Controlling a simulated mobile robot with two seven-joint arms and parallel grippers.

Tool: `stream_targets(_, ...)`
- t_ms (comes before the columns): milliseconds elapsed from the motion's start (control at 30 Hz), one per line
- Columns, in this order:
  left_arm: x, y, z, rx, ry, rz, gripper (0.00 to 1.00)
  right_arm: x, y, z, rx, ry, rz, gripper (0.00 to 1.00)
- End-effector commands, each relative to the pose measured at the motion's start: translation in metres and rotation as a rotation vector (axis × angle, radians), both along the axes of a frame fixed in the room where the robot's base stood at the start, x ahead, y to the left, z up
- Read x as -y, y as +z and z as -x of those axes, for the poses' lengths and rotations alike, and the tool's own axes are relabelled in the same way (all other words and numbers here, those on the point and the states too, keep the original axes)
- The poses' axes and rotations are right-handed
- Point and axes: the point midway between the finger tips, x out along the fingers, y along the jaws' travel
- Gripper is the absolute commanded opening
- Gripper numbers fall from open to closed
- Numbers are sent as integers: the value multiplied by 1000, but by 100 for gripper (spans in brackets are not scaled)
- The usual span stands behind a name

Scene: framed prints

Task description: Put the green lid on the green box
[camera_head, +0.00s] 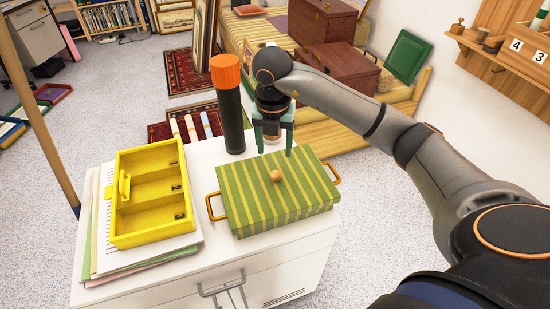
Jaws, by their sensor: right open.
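The green striped box (285,214) stands on the white cabinet, with an orange handle on its left and right ends. The green striped lid (250,190) with a round wooden knob covers its top; I see no gap between them. My right gripper (274,151) is open and empty, pointing down at the far edge of the lid, behind the knob. Whether its fingertips touch the lid I cannot tell. My left gripper is not in view.
A yellow compartment tray (119,220) lies on papers left of the box. A black cylinder with an orange top (232,115) stands close to the left of my right gripper. The white cabinet top (205,172) has a narrow clear strip between tray and box.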

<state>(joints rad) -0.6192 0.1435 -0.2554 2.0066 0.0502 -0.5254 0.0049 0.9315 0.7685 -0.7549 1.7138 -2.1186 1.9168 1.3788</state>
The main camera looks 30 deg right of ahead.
Motion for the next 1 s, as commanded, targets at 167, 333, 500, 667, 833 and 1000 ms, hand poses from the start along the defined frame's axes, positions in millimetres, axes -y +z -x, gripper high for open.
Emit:
stream_targets(167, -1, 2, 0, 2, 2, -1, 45, -2, 29, 2, 2, -1, 1, 66)
stream_targets(333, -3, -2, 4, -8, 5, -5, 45, -3, 39, 3, -1, 0, 1, 66)
stream_targets(500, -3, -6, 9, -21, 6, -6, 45, -3, 40, 4, -1, -1, 0, 66)
stream_targets(667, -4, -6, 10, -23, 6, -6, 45, -3, 40, 4, -1, -1, 0, 66)
stream_targets(833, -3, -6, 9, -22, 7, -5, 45, -3, 40, 4, -1, -1, 0, 66)
stream_targets(1000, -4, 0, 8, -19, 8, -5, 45, -27, 28, 8, -22, 72, -88, 66)
